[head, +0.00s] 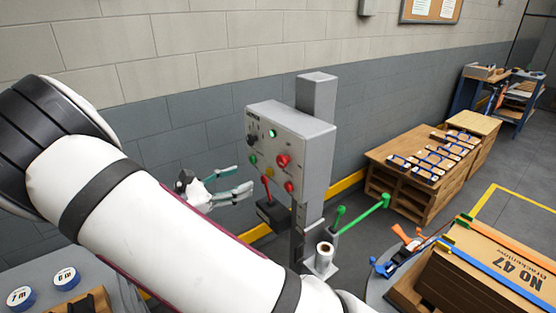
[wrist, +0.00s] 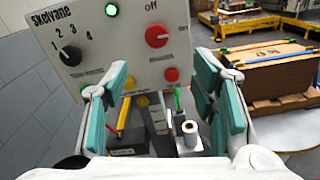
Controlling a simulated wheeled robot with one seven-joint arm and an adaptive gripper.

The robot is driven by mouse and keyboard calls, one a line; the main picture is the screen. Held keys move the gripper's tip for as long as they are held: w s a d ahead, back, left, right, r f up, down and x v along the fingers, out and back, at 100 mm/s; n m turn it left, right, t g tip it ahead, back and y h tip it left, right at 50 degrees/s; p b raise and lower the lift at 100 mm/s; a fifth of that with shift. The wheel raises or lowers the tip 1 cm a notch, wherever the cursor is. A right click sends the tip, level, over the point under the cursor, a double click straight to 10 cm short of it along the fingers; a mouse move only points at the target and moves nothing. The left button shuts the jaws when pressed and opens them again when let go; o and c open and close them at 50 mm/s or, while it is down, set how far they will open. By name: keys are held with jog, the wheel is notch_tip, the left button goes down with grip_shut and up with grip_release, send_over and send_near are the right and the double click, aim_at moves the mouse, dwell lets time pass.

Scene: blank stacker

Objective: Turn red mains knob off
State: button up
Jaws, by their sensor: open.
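The red knob (wrist: 156,35) sits on the upper right of a grey control panel (wrist: 115,38), under the word "off". A pale mark shows on its right side, not toward "off"; a small label at its right is hard to read. In the head view the red knob (head: 283,160) is on the panel's face, and the control box (head: 311,152) stands on a grey post. My gripper (wrist: 162,76) is open and empty, its teal-padded fingers spread below the knob in the wrist view. In the head view my gripper (head: 243,178) is left of the panel, apart from the knob.
The panel also has a black selector (wrist: 70,55) numbered 1 to 4, a lit green lamp (wrist: 112,9), a red button (wrist: 171,74) and a yellow button (head: 269,173). A strapped carton (head: 495,270) stands at right.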

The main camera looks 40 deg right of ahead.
aim_at(280, 163)
jog(key=d+p, duration=0.1)
jog(key=d, duration=0.3)
jog(key=d+p, duration=0.1)
jog(key=d, duration=0.8)
jog(key=shift+w+d+p, duration=0.3)
jog(key=shift+w+p, duration=0.1)
jog(key=c, duration=1.2)
